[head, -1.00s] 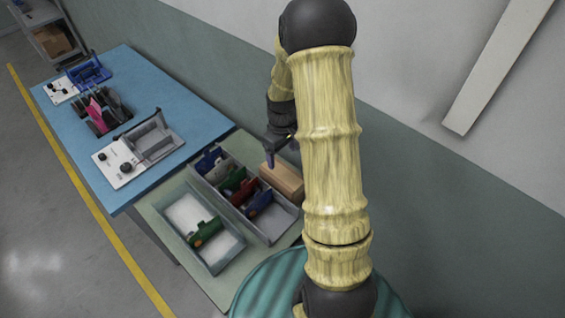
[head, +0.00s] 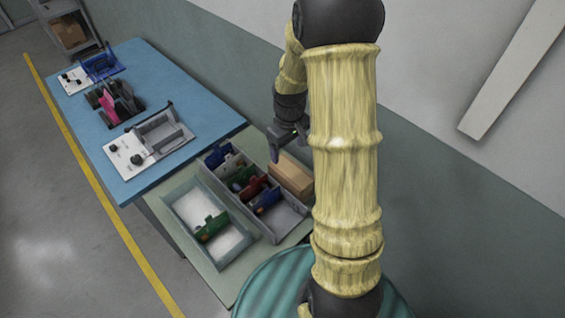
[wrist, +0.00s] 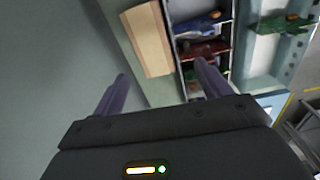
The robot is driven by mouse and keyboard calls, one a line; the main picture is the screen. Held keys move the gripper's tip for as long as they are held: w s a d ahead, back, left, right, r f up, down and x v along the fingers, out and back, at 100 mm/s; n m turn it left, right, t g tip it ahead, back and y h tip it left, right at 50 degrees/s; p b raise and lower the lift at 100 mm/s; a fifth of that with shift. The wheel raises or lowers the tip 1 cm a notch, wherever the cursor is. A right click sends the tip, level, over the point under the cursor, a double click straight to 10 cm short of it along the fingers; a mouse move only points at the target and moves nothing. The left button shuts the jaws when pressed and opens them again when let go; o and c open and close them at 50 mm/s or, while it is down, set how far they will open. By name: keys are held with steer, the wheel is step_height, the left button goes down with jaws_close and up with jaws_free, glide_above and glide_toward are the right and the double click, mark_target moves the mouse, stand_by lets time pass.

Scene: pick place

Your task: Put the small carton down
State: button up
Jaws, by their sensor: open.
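The small carton (head: 291,175) is a plain tan box lying on the green table, along the far right side of the divided grey tray (head: 285,222). In the wrist view the carton (wrist: 148,38) lies ahead of my gripper, beside the tray's compartments. My gripper (head: 287,146) is open and empty, above and just behind the carton's far end in the head view. My arm hides part of the table's right side.
The divided tray holds several blue, green and red items. A shallow bin (head: 182,208) with a green item stands to its left. A blue table (head: 180,88) with fixtures lies beyond. The wall (head: 430,140) is close on the right.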

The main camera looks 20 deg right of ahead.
steer(key=s+a+r+m+t, duration=0.1)
steer(key=s+a+r+m, duration=0.1)
steer(key=s+a+r, duration=0.2)
steer(key=s+a+r+m+t, duration=0.1)
steer(key=s+a+r, duration=0.3)
steer(key=s, duration=0.4)
steer(key=shift+s+m, duration=0.35)
steer(key=shift+m, duration=0.05)
steer(key=shift+w, duration=0.1)
steer(key=shift+c, duration=0.4)
steer(key=n+g, duration=0.2)
steer(key=n, duration=0.2)
glide_above(291, 170)
step_height(291, 170, down, 5)
steer(key=shift+w+f, duration=0.1)
steer(key=shift+f, duration=0.05)
steer(key=f+p, duration=0.1)
steer(key=f, duration=1.1)
steer(key=shift+s+f+p, duration=0.1)
steer(key=shift+s+p, duration=0.1)
steer(key=shift+p, duration=0.2)
